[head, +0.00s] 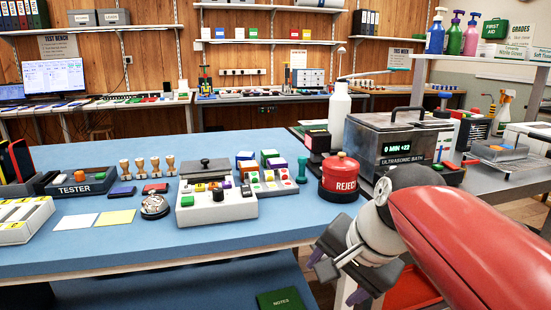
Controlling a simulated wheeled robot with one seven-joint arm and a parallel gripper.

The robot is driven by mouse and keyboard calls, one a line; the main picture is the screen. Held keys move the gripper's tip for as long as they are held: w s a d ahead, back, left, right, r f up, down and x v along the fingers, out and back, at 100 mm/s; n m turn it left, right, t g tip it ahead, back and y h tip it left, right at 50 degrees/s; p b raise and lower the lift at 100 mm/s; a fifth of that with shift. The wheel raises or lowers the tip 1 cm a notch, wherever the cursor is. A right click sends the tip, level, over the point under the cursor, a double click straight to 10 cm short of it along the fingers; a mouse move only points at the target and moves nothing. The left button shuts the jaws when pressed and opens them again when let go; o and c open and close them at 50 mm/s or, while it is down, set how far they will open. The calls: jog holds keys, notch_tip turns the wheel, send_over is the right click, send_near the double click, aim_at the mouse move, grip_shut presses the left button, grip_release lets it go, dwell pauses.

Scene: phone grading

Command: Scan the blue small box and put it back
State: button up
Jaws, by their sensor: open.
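A small box with a blue top (245,156) stands on the blue-topped table, behind a white device with coloured buttons (216,210). It is partly hidden, so its full shape does not show. Other small boxes stand close by, one with a green top (269,154). My gripper (338,279) is at the lower right, beyond the table's front right corner. It is open, with nothing seen between its fingers, and well apart from the boxes. I cannot tell which device is the scanner.
A red REJECT pot (340,174) and an ultrasonic bath (392,150) stand on the right. A TESTER tray (84,184) and wooden stamps (146,167) are at left. The table's front left (110,245) is mostly clear.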

jog(key=s+d+f+n+t+h, duration=0.1)
jog(key=s+d+f+n+h, duration=0.2)
jog(key=s+d+f+n, duration=0.2)
jog(key=s+f+n, duration=0.3)
jog(key=f, duration=0.1)
jog(key=shift+s+d+f, duration=0.25)
jog(key=shift+d+f, duration=0.05)
jog(key=shift+d, duration=0.05)
